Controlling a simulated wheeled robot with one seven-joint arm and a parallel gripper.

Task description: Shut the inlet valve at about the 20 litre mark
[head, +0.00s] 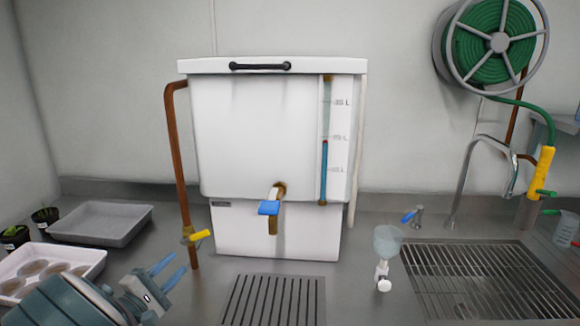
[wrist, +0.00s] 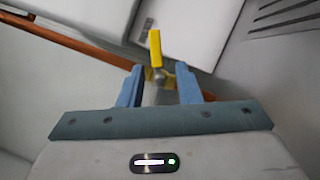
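The inlet valve has a yellow lever (head: 200,236) low on the copper pipe (head: 177,150) left of the white tank (head: 250,130). The lever sticks out to the right, crosswise to the pipe. In the wrist view the yellow lever (wrist: 155,48) stands just beyond my fingertips, roughly between them. The sight tube (head: 324,160) on the tank's front shows blue liquid up to about the middle mark; its labels are blurred. My gripper (head: 179,263) is open and empty, below and left of the valve. It also shows in the wrist view (wrist: 160,75).
A blue-handled tap (head: 270,207) sticks out from the tank's front. A grey tray (head: 101,222), a white tray (head: 92,260) and small pots lie to the left.

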